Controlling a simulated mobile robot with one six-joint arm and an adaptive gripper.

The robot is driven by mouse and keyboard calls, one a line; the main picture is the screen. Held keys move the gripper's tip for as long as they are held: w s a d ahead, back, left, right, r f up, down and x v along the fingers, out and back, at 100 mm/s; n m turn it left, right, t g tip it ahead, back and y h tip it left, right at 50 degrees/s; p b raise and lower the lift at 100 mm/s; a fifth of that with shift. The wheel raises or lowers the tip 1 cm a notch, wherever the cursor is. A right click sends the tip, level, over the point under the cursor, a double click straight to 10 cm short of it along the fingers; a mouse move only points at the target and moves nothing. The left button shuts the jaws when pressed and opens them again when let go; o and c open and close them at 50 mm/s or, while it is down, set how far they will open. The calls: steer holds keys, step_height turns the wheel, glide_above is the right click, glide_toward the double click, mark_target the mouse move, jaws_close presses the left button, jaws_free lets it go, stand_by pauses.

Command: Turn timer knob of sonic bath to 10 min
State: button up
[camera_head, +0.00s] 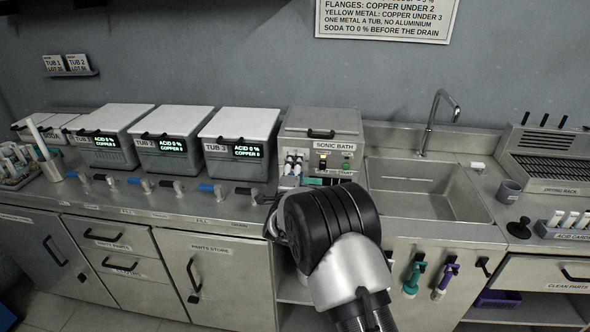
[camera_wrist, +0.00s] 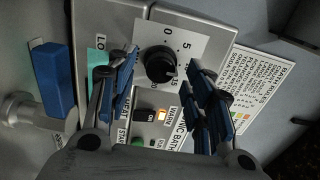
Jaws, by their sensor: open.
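The sonic bath (camera_head: 322,127) is a grey metal box on the counter, left of the sink, with a labelled front panel. In the head view my arm blocks the lower part of its front, and I cannot make out the timer knob there.
A blue handle (camera_wrist: 53,80) on a pipe lies left in the wrist view. Tubs (camera_head: 242,140) stand left of the bath; the sink (camera_head: 428,188) and tap are right.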

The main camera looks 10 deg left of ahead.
steer(key=shift+s, duration=0.15)
steer(key=s, duration=1.1)
steer(key=shift+s+a, duration=0.2)
steer(key=shift+s, duration=0.2)
steer(key=s+d+r+n+g+y, duration=0.3)
steer(key=s+d+r+n+g, duration=0.3)
steer(key=s+d+r+n, duration=0.4)
steer(key=s+d+n+g, duration=0.2)
steer(key=s+d, duration=0.2)
steer(key=s, duration=0.6)
steer(key=s+d+f+n+g+h, duration=0.1)
steer(key=s+d+n+g, duration=0.2)
steer(key=s, duration=0.8)
steer(key=s+d+n+g+h, duration=0.1)
steer(key=s+d, duration=0.4)
steer(key=s, duration=0.5)
steer(key=shift+s+d+f+n+g, duration=0.25)
steer(key=shift+n+g, duration=0.45)
steer(key=shift+n, duration=0.5)
